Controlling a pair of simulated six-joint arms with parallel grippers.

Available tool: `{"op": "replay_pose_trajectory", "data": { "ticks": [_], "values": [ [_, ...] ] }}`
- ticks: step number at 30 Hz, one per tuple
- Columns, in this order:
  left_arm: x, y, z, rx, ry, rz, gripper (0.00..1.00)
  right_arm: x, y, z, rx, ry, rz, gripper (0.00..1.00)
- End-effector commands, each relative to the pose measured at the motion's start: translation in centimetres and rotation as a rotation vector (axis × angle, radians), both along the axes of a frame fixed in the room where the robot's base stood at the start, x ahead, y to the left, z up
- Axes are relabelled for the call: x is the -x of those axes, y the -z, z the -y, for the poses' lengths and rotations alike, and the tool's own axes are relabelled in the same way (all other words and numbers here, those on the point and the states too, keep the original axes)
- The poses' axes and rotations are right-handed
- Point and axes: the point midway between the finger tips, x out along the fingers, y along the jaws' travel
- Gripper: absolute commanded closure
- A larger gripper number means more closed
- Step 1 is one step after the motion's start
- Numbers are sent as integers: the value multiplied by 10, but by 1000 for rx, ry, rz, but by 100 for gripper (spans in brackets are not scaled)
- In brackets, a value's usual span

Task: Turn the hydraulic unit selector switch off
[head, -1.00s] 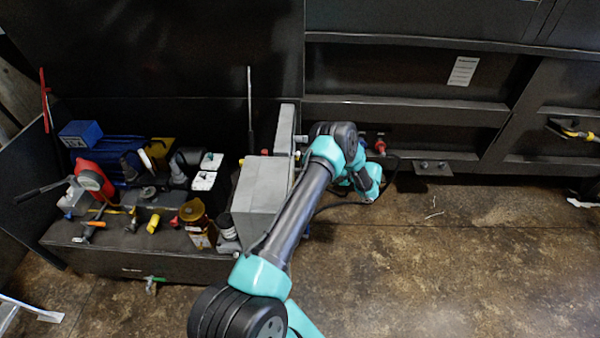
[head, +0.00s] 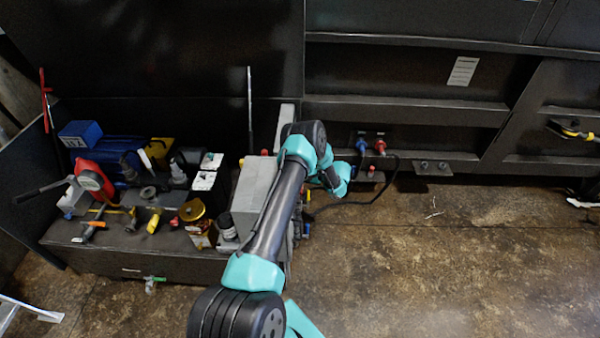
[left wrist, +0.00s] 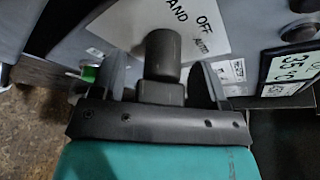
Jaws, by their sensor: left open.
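The selector switch (left wrist: 162,52) is a dark grey knob on a white label plate (left wrist: 205,42) in the left wrist view. My left gripper (left wrist: 161,75) is open, with one dark finger on each side of the knob and a gap to each. Which word the knob points at I cannot tell. In the head view the grey control box (head: 258,190) stands partly behind my left arm; the switch and the gripper's fingers are hidden there. My right gripper is not in view.
A small display (left wrist: 292,65) and a black round button (left wrist: 299,32) sit right of the switch. A green part (left wrist: 89,74) shows at left. Hydraulic parts and a blue motor (head: 122,150) crowd the unit left of the box. The floor (head: 450,270) at right is clear.

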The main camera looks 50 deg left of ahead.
Motion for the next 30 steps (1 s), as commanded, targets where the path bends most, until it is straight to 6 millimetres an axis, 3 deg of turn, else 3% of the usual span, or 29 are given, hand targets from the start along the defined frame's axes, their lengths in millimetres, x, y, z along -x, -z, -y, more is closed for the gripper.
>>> {"op": "replay_pose_trajectory", "data": {
  "ticks": [4,19,30],
  "values": [
    [0,0,0,0,0,0,33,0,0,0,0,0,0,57],
    [0,0,0,0,0,0,81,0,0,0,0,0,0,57],
    [0,0,0,-32,0,30,81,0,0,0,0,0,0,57]
  ]
}}
